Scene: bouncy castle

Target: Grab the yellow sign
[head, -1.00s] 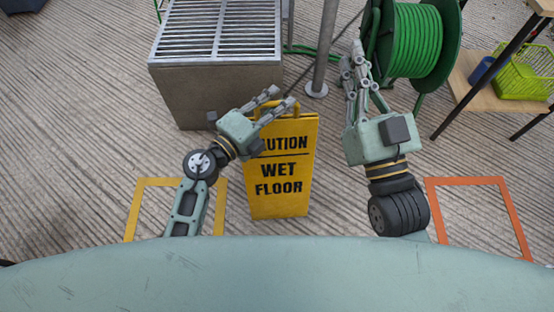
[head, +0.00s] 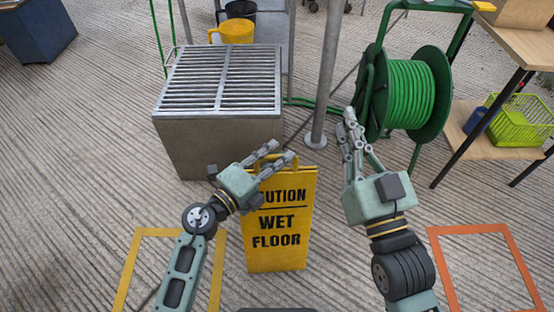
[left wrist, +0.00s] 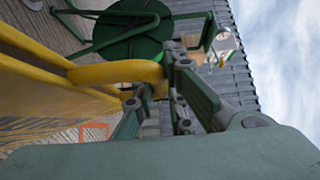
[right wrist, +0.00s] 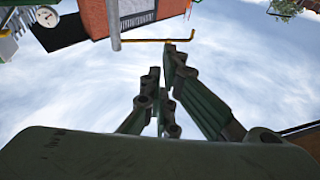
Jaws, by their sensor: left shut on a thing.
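The yellow sign (head: 278,238), a folding board reading "CAUTION WET FLOOR", stands upright in the middle of the head view. My left gripper (head: 277,160) is shut on the handle at its top and covers part of the lettering. In the left wrist view the yellow handle (left wrist: 118,72) runs between the fingers (left wrist: 160,95). I cannot tell whether the sign's foot touches the floor. My right gripper (head: 352,128) is to the right of the sign, apart from it, fingers pointing away. Its fingers (right wrist: 163,75) hold nothing visible, with the tips near each other.
A concrete block with a metal grate (head: 215,85) stands behind the sign. A green hose reel (head: 410,95) and a metal pole (head: 326,70) are behind my right gripper. A wooden table (head: 520,45) is at right. Yellow (head: 128,275) and orange (head: 440,255) floor outlines lie either side.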

